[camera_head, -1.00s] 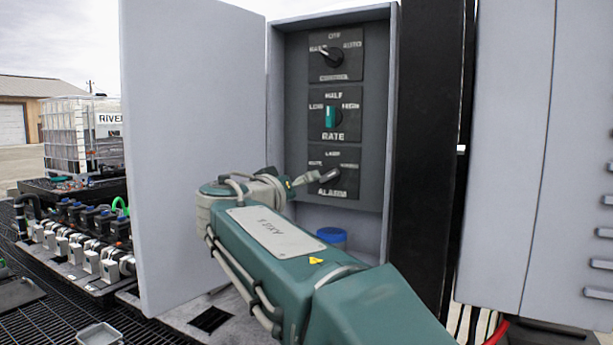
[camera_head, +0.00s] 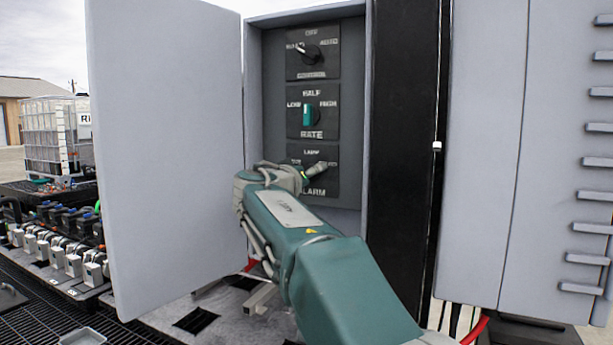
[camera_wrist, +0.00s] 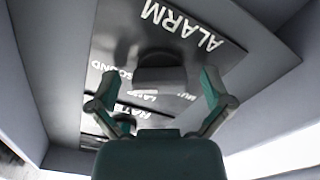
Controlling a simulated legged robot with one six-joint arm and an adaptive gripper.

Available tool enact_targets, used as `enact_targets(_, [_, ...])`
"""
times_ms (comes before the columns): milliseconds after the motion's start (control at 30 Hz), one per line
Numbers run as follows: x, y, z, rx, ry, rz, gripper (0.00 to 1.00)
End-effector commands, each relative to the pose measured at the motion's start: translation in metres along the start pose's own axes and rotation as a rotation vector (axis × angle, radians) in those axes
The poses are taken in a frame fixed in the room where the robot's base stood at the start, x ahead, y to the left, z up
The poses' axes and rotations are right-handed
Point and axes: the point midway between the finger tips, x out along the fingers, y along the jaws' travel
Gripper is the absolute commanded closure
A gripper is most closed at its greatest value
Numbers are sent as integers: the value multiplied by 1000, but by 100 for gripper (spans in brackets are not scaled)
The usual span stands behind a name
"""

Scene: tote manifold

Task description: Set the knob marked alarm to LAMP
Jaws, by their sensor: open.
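The alarm plate (camera_head: 331,150) is the lowest of three knob plates in the open grey cabinet, with LAMP at its top. In the wrist view the plate appears upside down, with ALARM lettering and the labels SOUND and LAMP. Its dark knob (camera_wrist: 160,72) stands between my two green fingers; its pointing direction is unclear. My gripper (camera_wrist: 158,80) is open, one finger on each side of the knob, with no clear contact. In the head view my gripper (camera_head: 318,170) is in front of the plate and hides the knob.
Above are the rate knob (camera_head: 308,115), turquoise and upright, and a black knob (camera_head: 311,52) with a pale pointer toward upper left. The open cabinet door (camera_head: 165,150) stands left of my arm. A black post (camera_head: 402,140) is close on the right.

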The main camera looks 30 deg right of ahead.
Motion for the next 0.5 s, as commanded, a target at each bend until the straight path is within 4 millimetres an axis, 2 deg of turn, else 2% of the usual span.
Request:
enact_targets(33, [-1, -1, 0, 0, 1, 0, 0])
enact_targets(67, [-2, -1, -1, -1, 1, 0, 13])
enact_targets(100, [-2, -2, -1, -1, 2, 0, 31])
enact_targets(167, [-2, -2, -1, -1, 2, 0, 58])
enact_targets(200, [-2, -2, -1, -1, 2, 0, 76])
enact_targets(233, [-2, -2, -1, -1, 2, 0, 83])
enact_targets(500, [-3, -2, -2, -8, 3, -2, 82])
